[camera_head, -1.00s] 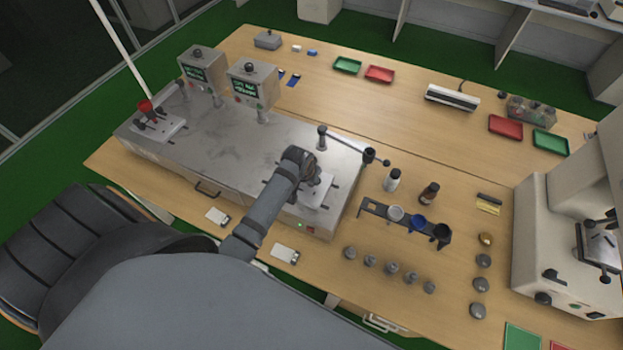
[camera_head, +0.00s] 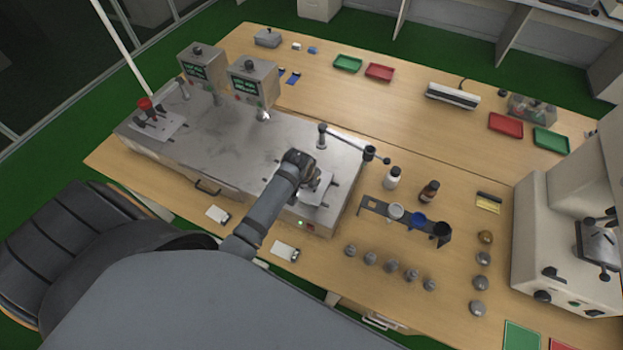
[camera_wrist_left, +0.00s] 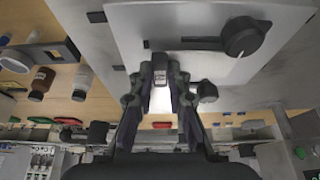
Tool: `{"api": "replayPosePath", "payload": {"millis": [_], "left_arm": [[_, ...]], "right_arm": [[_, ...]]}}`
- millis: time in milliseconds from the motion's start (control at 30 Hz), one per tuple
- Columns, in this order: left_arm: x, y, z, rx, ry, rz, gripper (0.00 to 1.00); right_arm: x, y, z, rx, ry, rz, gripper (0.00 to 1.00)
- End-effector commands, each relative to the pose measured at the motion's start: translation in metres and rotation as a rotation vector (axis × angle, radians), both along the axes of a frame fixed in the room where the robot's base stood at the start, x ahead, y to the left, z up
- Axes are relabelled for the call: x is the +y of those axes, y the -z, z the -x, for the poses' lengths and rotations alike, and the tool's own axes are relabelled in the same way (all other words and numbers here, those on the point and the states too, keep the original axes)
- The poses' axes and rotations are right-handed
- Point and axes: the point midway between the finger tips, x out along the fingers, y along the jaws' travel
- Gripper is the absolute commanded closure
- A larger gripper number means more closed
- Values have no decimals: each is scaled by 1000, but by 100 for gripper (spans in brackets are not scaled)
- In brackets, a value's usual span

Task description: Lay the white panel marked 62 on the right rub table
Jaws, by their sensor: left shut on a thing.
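My left gripper (camera_wrist_left: 160,88) is over the right rub table at the right end of the grey metal machine. It is shut on a small tab with a pale label at the edge of the white panel (camera_wrist_left: 204,20); the marking is too small to read. In the head view my arm hides most of the gripper, and the pale plate (camera_head: 317,190) shows beside it at the right rub table. A dark clamp knob (camera_wrist_left: 243,38) is above the panel in the left wrist view. Whether the panel lies flat on the table I cannot tell. My right gripper is not in view.
A post with a horizontal arm (camera_head: 345,143) stands close behind the right station. A dark cup rack (camera_head: 404,217), bottles (camera_head: 429,191) and several grey weights (camera_head: 391,266) lie to the right. The left station (camera_head: 157,128) has red-topped hardware.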

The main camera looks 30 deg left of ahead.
Motion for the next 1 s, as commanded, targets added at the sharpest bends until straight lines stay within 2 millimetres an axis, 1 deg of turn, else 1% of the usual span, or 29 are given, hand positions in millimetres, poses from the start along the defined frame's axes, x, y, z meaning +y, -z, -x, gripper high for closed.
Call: {"api": "replayPosePath", "payload": {"millis": [100,367,567,867,900,1000], "left_arm": [[0,4,0,0,0,0,100],[0,4,0,-1,0,0,100],[0,8,0,-1,0,0,100],[0,8,0,-1,0,0,100],[0,8,0,-1,0,0,79],[0,8,0,-1,0,0,65]], "right_arm": [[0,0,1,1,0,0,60],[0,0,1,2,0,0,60],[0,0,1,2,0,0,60],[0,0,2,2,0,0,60],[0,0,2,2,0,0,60],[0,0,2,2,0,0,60]]}}
